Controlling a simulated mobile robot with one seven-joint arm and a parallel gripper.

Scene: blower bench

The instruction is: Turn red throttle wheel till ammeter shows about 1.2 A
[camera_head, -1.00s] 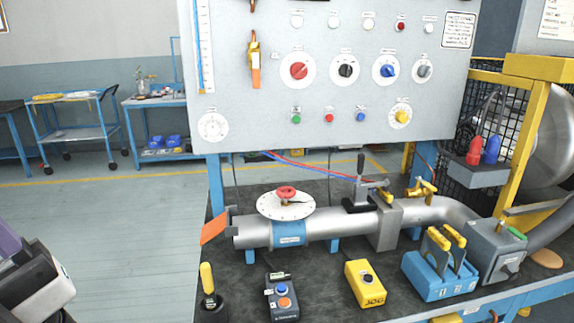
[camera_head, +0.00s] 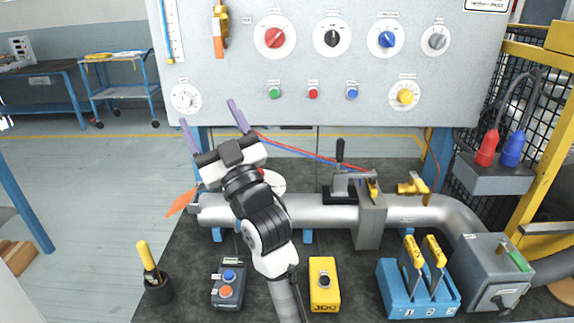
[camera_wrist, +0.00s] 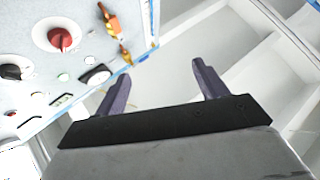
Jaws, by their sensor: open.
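The red throttle wheel sits above a white dial plate (camera_head: 273,183) on the silver pipe (camera_head: 325,211). My gripper and wrist cover nearly all of the wheel in the head view. My gripper (camera_head: 209,114) is open and empty, with its two purple fingers pointing up in the picture, in front of the panel's lower left edge. In the wrist view the fingers (camera_wrist: 160,73) are spread with nothing between them, and the wheel does not show there. No ammeter reading can be made out in any view.
The grey panel (camera_head: 330,75) carries a red knob (camera_head: 275,38), other knobs and buttons. An orange flag (camera_head: 181,202) is at the pipe's left end. A yellow JOG box (camera_head: 324,283), a button box (camera_head: 228,285) and a blue lever block (camera_head: 418,292) stand on the bench.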

